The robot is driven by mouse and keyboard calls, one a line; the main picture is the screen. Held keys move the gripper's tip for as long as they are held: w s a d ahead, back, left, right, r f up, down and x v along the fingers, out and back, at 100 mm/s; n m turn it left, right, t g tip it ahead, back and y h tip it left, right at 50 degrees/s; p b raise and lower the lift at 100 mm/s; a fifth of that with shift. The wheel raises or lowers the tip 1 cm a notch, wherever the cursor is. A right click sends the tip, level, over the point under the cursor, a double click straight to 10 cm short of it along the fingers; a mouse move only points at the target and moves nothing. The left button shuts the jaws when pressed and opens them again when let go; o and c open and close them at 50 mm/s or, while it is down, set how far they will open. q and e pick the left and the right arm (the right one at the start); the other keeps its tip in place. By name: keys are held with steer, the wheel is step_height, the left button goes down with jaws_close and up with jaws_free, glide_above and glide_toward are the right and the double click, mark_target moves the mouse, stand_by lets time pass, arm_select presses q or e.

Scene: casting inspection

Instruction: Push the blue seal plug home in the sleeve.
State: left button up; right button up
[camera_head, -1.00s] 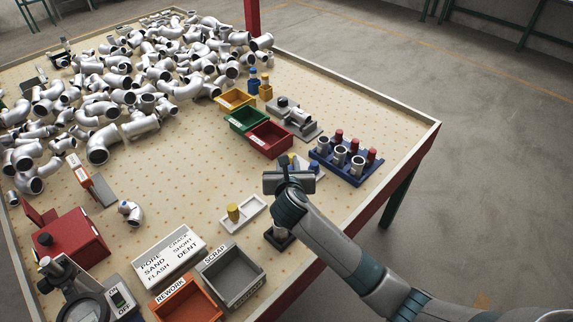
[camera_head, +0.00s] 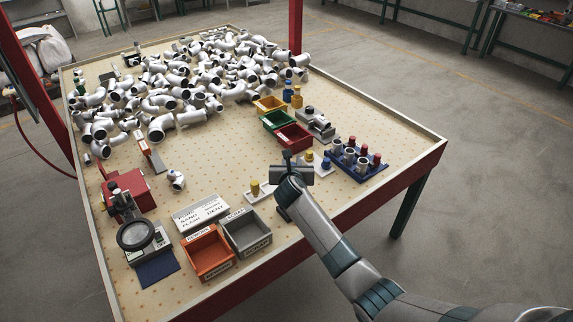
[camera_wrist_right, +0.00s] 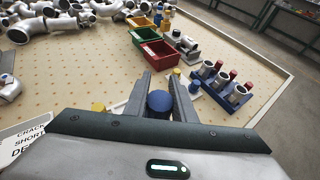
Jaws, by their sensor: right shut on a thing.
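My right gripper (camera_head: 293,176) is over the front part of the table. In the right wrist view its two fingers (camera_wrist_right: 161,86) are shut on the blue seal plug (camera_wrist_right: 159,101), whose round top shows between them. In the head view the held plug is hidden by the gripper. The sleeve under it cannot be made out; my gripper and forearm cover that spot, so I cannot tell how deep the plug sits. My left gripper is not in view.
A blue rack (camera_head: 354,172) with grey sleeves and red plugs stands to the right. Red (camera_head: 294,138), green and yellow bins lie behind. A white tray (camera_head: 262,198) with a yellow plug and the grey scrap bin (camera_head: 246,241) are left of my forearm.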

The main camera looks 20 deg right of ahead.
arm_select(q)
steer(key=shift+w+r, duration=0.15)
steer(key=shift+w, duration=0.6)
arm_select(e)
steer(key=shift+a+f, duration=0.15)
steer(key=shift+a, duration=0.1)
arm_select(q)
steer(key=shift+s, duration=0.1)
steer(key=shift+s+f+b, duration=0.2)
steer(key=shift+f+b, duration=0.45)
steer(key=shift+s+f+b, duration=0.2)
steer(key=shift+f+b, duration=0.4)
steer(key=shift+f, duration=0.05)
arm_select(e)
steer(key=shift+f, duration=2.85)
steer(key=shift+f, duration=1.8)
steer(key=o, duration=1.1)
